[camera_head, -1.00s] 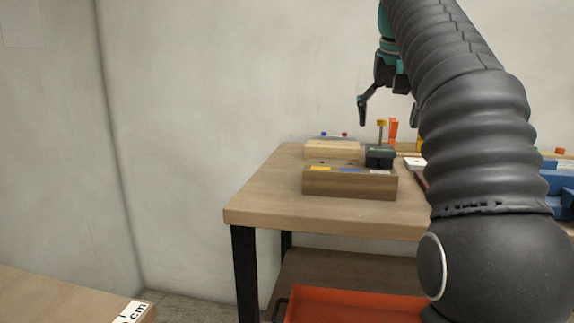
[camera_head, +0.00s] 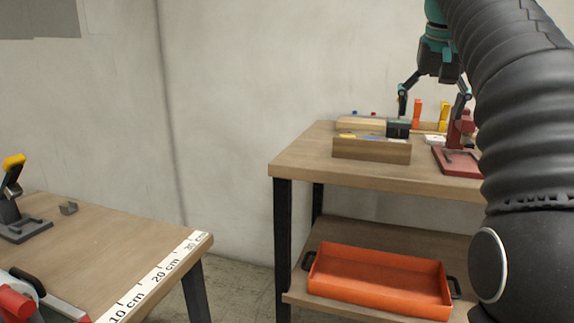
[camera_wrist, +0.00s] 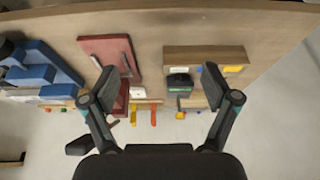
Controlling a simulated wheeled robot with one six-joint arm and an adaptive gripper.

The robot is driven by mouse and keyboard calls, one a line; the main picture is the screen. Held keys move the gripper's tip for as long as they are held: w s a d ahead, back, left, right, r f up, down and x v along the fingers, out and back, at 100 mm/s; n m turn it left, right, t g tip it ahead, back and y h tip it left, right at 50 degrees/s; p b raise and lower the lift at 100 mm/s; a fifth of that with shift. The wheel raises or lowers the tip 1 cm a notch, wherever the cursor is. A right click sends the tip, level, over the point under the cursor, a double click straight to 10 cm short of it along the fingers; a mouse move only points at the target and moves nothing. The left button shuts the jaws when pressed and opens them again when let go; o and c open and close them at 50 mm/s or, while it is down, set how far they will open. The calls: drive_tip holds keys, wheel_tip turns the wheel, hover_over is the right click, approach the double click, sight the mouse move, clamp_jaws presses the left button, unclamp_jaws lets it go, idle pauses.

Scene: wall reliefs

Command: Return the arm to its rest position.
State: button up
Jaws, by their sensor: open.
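My gripper (camera_head: 433,98) is open and empty in the head view, pointing down above the back part of the wooden workbench (camera_head: 300,160). My black-sleeved arm fills the right side of that view and hides the bench's right end. In the wrist view my gripper (camera_wrist: 168,85) has its two fingers wide apart with nothing between them. Below it the wrist view shows a dark block (camera_wrist: 180,82), a wooden block (camera_wrist: 205,55) and a red base (camera_wrist: 105,50).
An orange tray (camera_head: 380,280) sits on the bench's lower shelf. Another table (camera_head: 100,245) with a ruler strip (camera_head: 160,275) stands at front left. A blue stepped object (camera_wrist: 45,65) lies left in the wrist view. Floor shows between the tables.

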drive_tip(key=s+a+f+n, duration=0.1)
drive_tip(key=s+a+f, duration=0.2)
drive_tip(key=s+f, duration=0.5)
drive_tip(key=s+a+f+n+y, duration=0.1)
drive_tip(key=s+a+f, duration=0.2)
drive_tip(key=s+f, duration=0.5)
drive_tip(key=s+a+f+n+t, duration=0.1)
drive_tip(key=s+a+f, duration=0.3)
drive_tip(key=f, duration=1.4)
drive_tip(key=s, duration=0.3)
drive_tip(key=shift+s, duration=0.4)
